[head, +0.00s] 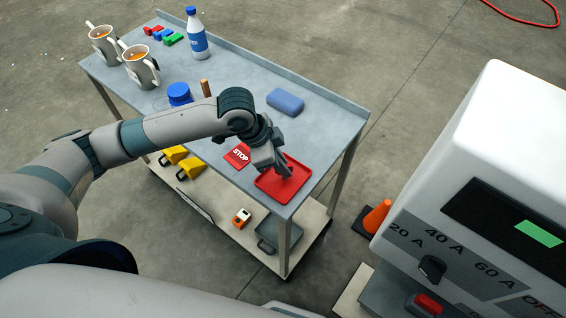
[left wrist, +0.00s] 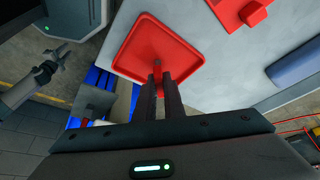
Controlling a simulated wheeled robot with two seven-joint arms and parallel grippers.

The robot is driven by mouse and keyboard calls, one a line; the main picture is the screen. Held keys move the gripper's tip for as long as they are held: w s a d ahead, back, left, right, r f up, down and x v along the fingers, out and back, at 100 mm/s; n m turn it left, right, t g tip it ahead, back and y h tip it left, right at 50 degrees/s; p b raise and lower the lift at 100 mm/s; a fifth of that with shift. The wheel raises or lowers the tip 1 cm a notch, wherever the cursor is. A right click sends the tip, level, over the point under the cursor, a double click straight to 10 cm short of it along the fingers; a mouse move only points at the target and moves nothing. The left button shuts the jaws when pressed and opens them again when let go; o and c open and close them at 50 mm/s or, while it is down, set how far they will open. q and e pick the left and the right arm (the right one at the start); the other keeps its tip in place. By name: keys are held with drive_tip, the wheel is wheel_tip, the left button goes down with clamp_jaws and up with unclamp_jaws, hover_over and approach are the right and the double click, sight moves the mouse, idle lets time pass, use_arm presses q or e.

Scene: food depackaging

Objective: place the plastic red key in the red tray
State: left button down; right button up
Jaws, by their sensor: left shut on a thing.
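The red tray (head: 300,188) lies at the near right end of the grey cart top; it also shows in the left wrist view (left wrist: 140,38). My left gripper (head: 283,168) points down over the tray. In the left wrist view its two fingers (left wrist: 160,80) are shut on a small red piece, the plastic red key (left wrist: 157,65), which shows at the fingertips against the tray. Whether the key touches the tray floor I cannot tell. In the head view the key is hidden by the gripper. My right gripper (left wrist: 48,66) shows small at the left of the wrist view.
A red STOP piece (head: 238,156) lies just left of the tray. A blue case (head: 285,101) lies behind it. Mugs (head: 140,68), a bottle (head: 196,38) and coloured blocks (head: 163,34) stand farther back. A white machine (head: 480,150) stands at right.

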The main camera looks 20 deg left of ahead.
use_arm(q)
drive_tip(key=shift+f, duration=0.15)
drive_tip(key=c, duration=1.8)
unclamp_jaws()
drive_tip(key=shift+c, duration=0.2)
drive_tip(key=b+v, duration=0.2)
drive_tip(key=v, duration=1)
drive_tip(key=shift+d, duration=0.1)
